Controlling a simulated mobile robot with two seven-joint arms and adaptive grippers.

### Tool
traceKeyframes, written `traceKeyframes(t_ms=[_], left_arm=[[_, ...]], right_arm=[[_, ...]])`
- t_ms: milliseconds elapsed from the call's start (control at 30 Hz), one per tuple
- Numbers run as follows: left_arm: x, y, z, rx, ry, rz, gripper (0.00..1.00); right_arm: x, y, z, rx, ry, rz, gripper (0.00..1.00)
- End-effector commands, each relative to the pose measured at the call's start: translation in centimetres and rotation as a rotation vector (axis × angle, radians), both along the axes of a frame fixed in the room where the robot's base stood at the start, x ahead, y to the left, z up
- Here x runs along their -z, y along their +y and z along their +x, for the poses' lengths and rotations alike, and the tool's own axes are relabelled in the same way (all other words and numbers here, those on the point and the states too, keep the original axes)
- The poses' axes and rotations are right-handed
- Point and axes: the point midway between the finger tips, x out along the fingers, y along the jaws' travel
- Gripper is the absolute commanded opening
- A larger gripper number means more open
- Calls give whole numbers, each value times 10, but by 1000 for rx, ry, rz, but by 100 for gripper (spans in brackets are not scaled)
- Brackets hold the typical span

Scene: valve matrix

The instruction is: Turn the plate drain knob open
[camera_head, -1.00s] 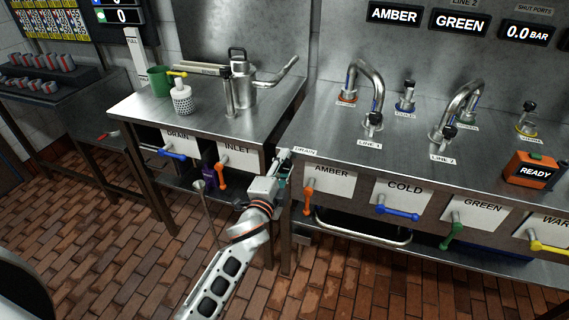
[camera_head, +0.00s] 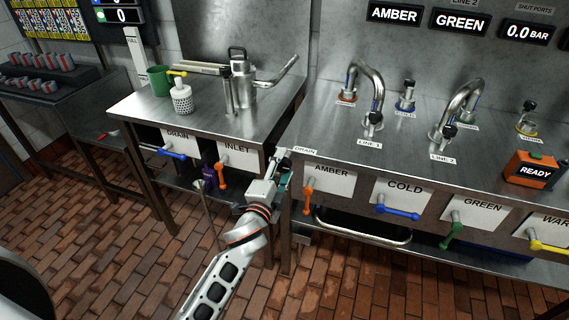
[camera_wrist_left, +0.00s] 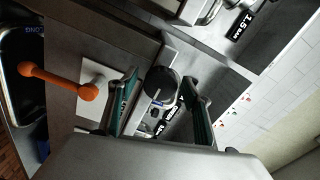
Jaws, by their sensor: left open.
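A DRAIN label (camera_head: 306,150) sits on the front left corner of the right steel counter. My left gripper (camera_head: 285,160) is at that corner, beside the AMBER panel, and covers the spot next to the label. In the left wrist view, a dark round knob (camera_wrist_left: 161,84) shows between the two open teal-padded fingers of my left gripper (camera_wrist_left: 160,92). A visible gap lies between knob and fingers in that picture; I cannot tell the depth between them. My right gripper is not in view.
The orange AMBER handle (camera_head: 308,196) hangs just right of my left gripper; it also shows in the wrist view (camera_wrist_left: 58,82). The orange INLET handle (camera_head: 222,174) and blue DRAIN handle (camera_head: 172,154) are on the left counter. The COLD handle (camera_head: 398,212) is farther right.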

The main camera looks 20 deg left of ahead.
Motion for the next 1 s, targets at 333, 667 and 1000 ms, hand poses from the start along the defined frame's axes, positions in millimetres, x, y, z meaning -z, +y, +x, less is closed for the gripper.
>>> traceKeyframes(t_ms=[333,667,1000], left_arm=[[1,2,-70,0,2,0,49],[0,4,-104,0,0,-1,49],[0,4,-106,0,0,0,49]], right_arm=[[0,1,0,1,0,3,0],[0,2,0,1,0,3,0],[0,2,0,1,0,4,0]])
